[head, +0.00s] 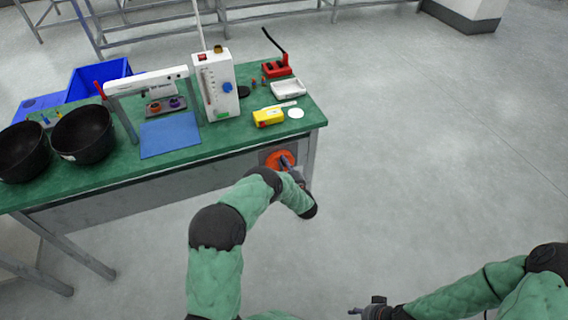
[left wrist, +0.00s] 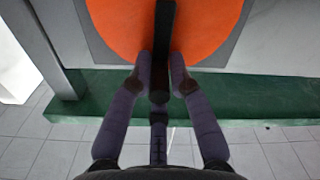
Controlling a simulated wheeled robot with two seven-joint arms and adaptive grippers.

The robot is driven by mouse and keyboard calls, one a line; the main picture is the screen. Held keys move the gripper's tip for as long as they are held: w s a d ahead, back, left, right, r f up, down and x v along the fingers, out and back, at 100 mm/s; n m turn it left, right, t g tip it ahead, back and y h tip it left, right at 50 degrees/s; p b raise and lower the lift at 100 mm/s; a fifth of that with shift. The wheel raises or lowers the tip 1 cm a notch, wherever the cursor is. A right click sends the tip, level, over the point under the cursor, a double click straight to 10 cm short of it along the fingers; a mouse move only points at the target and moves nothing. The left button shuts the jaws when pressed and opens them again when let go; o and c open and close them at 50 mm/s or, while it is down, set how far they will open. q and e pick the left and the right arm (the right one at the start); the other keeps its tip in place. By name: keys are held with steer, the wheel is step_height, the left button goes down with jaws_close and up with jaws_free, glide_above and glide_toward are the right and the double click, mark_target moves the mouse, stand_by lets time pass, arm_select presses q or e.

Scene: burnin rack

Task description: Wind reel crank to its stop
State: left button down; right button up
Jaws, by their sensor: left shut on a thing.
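The orange reel disc (head: 273,155) is mounted on a grey plate on the front side of the bench, near its right end. In the left wrist view the orange disc (left wrist: 112,28) fills the top, with a dark crank bar (left wrist: 165,25) running across it. My left gripper (head: 287,162) is at the reel in the head view. In the left wrist view its two fingers (left wrist: 162,72) are closed on the dark crank handle (left wrist: 160,84). The fingers hide part of the handle. My right gripper (head: 362,310) is low in the head view, away from the bench, and its opening is unclear.
The green bench top (head: 190,150) carries two black bowls (head: 84,134), a blue mat (head: 169,136), a white instrument (head: 216,84), a yellow device (head: 268,117) and a red holder (head: 277,68). A blue bin (head: 98,78) stands at the back left. The floor to the right is clear.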

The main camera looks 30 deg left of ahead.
arm_select(q)
steer(key=shift+d, duration=0.1)
steer(key=c, duration=1.2)
jaws_free()
steer(key=v, duration=1.2)
steer(key=shift+w+f, duration=0.1)
